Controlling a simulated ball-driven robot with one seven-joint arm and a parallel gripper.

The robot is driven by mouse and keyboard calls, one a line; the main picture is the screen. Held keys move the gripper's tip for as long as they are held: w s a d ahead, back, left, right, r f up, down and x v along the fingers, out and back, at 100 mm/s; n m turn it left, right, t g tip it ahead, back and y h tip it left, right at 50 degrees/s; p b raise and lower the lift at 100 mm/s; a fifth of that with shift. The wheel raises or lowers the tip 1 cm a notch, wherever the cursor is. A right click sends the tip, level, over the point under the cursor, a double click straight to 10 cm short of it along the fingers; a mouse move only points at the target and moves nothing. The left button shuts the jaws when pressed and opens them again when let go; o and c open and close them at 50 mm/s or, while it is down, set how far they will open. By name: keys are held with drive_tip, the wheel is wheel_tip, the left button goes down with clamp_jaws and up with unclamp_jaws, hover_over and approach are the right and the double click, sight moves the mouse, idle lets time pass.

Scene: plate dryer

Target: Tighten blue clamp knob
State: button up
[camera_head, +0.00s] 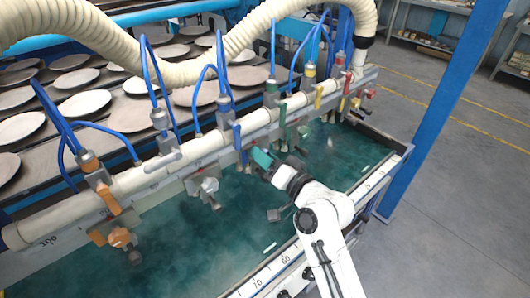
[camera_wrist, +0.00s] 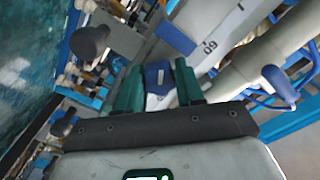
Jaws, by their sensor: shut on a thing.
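The blue clamp (camera_head: 237,136) is on the long rail, between the grey clamp and the green clamp. My gripper (camera_head: 256,155) reaches to it from the lower right, with its teal fingers at the clamp's lower part. In the wrist view, my gripper (camera_wrist: 158,84) has its two green fingers on either side of the blue knob (camera_wrist: 157,72) and is shut on it. A blue bar of the clamp (camera_wrist: 176,38) shows just beyond. The fingers partly hide the knob, so how far it is turned cannot be told.
A grey clamp (camera_head: 208,187) and an orange clamp (camera_head: 108,198) are to the left, a green clamp (camera_head: 283,124) close to the right. Blue hoses (camera_head: 152,70) rise from the pipe above. A ruler-marked edge (camera_head: 262,281) borders the green basin. Open floor (camera_head: 455,190) is at right.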

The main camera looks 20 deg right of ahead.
drive_tip(key=m+p, duration=0.3)
drive_tip(key=m, duration=0.3)
drive_tip(key=shift+d, duration=0.1)
drive_tip(key=shift+f, duration=0.1)
idle(0.5)
drive_tip(key=o, duration=1)
drive_tip(key=shift+o, duration=0.2)
drive_tip(key=b+v, duration=0.2)
drive_tip(key=v, duration=0.8)
drive_tip(key=shift+s, duration=0.4)
